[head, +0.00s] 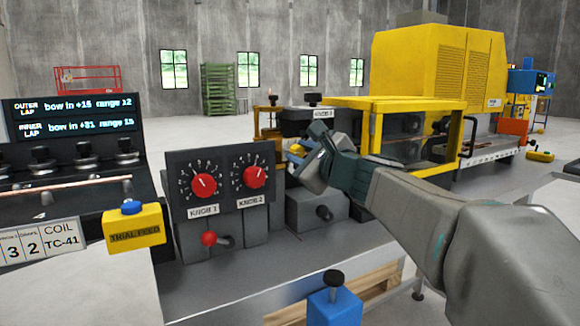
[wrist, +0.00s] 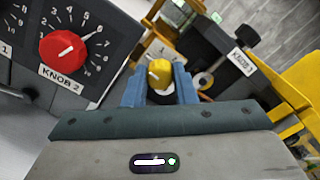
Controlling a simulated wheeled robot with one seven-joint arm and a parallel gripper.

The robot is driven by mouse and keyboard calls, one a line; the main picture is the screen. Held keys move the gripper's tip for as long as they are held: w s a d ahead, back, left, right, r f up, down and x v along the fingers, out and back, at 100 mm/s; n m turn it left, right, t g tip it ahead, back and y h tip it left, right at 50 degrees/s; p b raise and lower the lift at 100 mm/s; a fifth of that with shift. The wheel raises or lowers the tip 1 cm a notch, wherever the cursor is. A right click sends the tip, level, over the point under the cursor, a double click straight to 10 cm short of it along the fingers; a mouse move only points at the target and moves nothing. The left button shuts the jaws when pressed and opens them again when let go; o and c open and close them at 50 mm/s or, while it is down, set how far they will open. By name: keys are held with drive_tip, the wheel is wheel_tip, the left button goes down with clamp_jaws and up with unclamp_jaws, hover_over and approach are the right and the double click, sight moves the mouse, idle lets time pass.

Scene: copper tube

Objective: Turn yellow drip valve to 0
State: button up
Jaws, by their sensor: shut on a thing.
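The yellow drip valve (wrist: 157,69) is a small round knob with a pale pointer mark, seen between the two blue fingers of my gripper (wrist: 159,82) in the wrist view. The fingers are shut on it from both sides. The pointer aims roughly left and slightly up in that picture. A pale plate with a digit, partly covered, stands just behind the knob; I cannot read its scale fully. In the head view my gripper (head: 308,163) reaches in right of the knob panel, and only a bit of yellow (head: 297,149) shows beside it.
Left of my gripper stands a dark panel with red knob 1 (head: 203,186) and red knob 2 (head: 255,177). Knob 2 is close on the left in the wrist view (wrist: 62,47). A red-tipped lever (head: 209,238) sits below. A yellow frame (head: 375,130) stands behind my arm.

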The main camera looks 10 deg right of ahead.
drive_tip(key=shift+n, duration=0.4)
drive_tip(key=o, duration=1)
